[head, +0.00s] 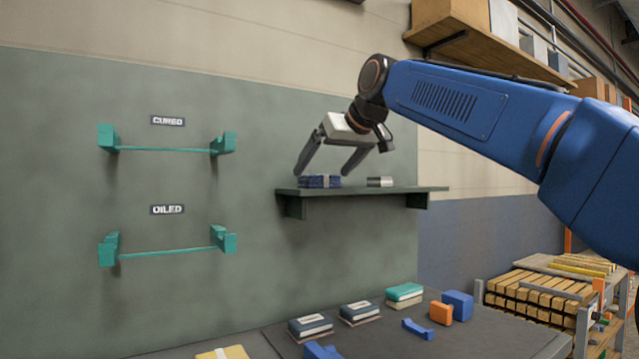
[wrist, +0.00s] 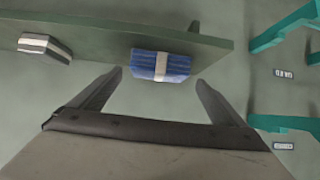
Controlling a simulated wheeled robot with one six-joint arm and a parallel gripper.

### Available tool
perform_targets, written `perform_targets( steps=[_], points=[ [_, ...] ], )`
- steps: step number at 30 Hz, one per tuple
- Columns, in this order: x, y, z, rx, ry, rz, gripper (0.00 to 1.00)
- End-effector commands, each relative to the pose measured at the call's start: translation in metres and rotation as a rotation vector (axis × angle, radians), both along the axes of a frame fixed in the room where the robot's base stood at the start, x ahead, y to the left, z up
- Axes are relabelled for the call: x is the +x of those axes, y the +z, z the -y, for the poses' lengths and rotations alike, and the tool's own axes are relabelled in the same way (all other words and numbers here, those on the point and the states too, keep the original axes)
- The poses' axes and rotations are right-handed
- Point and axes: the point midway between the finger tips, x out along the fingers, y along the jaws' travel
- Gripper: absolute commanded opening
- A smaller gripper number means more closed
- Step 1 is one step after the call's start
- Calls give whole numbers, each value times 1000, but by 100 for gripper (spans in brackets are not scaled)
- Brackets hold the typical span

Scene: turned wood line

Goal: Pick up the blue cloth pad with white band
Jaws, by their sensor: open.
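The blue cloth pad with white band (head: 319,181) lies on the left part of a green wall shelf. In the wrist view the pad (wrist: 174,67) shows as a blue block with a pale band across its middle. My gripper (head: 322,173) is open and empty, just above the shelf. In the wrist view its two fingers (wrist: 158,84) point toward the pad, one on each side of it. The pad appears ahead of the gap between the fingertips, and I see no contact.
A grey-and-white block (head: 380,182) lies on the same shelf (head: 430,190), right of the pad; the wrist view shows it at left (wrist: 45,46). Two teal rail holders (head: 165,149) are on the wall at left. Below, a dark bench (head: 480,338) carries several books and blue and orange pieces.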

Motion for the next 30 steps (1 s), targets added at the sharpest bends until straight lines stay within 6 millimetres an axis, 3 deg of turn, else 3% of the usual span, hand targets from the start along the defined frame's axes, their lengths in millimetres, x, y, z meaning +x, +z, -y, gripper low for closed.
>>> perform_targets(
  steps=[9,16,22,30],
  points=[
    [28,-22,-17,0,1,0,95],
    [30,-23,-18,0,0,0,95],
    [30,-23,-18,0,0,0,51],
    [30,-22,-18,0,0,0,51]
  ],
)
